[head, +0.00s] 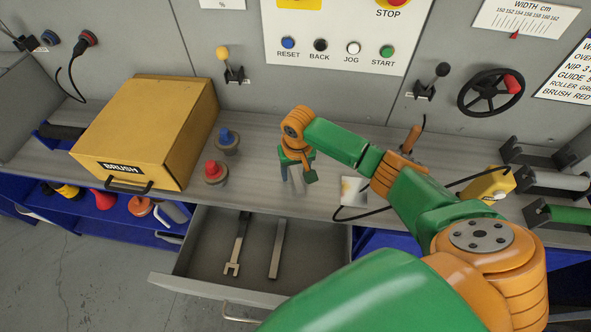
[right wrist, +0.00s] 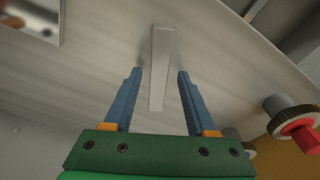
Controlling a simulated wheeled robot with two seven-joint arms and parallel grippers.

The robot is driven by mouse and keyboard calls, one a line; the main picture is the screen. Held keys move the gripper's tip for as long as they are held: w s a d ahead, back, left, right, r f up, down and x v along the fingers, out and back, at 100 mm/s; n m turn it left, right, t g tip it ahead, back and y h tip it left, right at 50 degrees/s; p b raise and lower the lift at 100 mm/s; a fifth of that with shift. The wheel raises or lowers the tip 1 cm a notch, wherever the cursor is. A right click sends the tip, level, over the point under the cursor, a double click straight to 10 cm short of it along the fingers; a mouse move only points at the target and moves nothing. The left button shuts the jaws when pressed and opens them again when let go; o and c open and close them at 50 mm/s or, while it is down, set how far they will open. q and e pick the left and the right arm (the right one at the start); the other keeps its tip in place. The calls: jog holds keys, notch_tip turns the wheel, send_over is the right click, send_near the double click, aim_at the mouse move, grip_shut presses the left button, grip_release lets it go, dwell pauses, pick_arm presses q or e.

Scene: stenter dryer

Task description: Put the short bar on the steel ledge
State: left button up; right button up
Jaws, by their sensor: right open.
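The short bar (right wrist: 158,70) is a plain pale grey bar lying on the steel ledge (right wrist: 95,75) in the right wrist view. My right gripper (right wrist: 160,72) is open, with one blue finger on each side of the bar and a gap between each finger and it. In the head view my right gripper (head: 297,178) is low over the ledge (head: 255,165), above the open drawer, and largely hides the bar. My left gripper is not in view.
The open drawer (head: 200,262) holds a forked bar (head: 238,245) and a plain longer bar (head: 277,248). A yellow BRUSH box (head: 150,120), a red knob (head: 214,172) and a blue knob (head: 227,139) stand left on the ledge. A yellow device (head: 490,185) with a cable lies right.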

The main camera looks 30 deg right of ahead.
aim_at(297, 180)
notch_tip(297, 180, up, 12)
jog(key=s, duration=0.1)
jog(key=shift+s+a, duration=0.15)
jog(key=shift+s, duration=0.05)
